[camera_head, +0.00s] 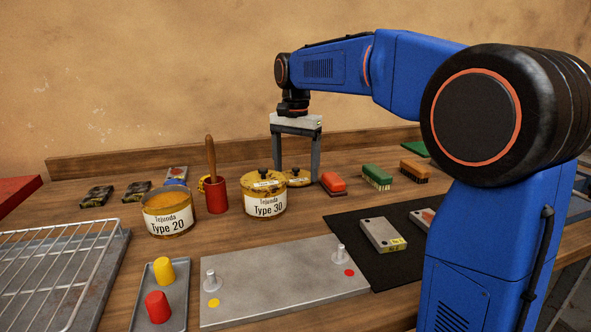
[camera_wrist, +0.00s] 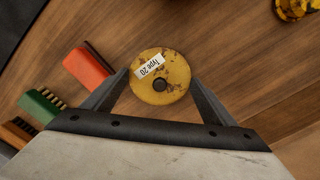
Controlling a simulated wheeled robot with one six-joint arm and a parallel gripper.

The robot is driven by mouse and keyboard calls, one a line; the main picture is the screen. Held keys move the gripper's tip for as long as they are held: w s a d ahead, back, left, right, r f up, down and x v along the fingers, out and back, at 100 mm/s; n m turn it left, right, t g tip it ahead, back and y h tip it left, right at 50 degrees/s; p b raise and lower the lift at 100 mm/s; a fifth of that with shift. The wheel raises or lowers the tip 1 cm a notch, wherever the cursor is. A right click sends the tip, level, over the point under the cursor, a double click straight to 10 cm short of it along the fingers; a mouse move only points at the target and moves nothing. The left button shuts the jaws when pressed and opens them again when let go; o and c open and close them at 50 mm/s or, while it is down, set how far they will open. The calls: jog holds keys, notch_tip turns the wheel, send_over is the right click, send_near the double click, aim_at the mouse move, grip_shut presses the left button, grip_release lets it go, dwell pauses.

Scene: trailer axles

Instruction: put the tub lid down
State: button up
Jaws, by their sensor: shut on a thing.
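The tub lid is a round, worn yellow disc with a dark knob and a "Type 20" label; it shows in the wrist view (camera_wrist: 148,90) and, partly hidden behind the Type 30 tub, in the head view (camera_head: 300,182). My gripper (camera_wrist: 160,80) is shut on its rim, one finger on each side. In the head view my gripper (camera_head: 297,176) points straight down, with the lid level and low over the wooden table. I cannot tell whether the lid touches the wood. The Type 20 tub (camera_head: 168,222) stands open at the left. The Type 30 tub (camera_head: 265,207) wears its own lid.
Red (camera_head: 333,183), green (camera_head: 376,176) and orange (camera_head: 414,171) brushes stand right of my gripper. A red cup with a wooden handle (camera_head: 216,195) stands between the tubs. A metal plate with pegs (camera_head: 285,283), a black mat (camera_head: 375,268) and a wire rack (camera_head: 55,265) lie nearer.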

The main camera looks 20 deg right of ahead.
aim_at(296, 168)
jog(key=shift+f, duration=0.3)
jog(key=shift+f, duration=0.15)
jog(key=o, duration=0.8)
jog(key=shift+c, duration=0.2)
jog(key=shift+r, duration=3.9)
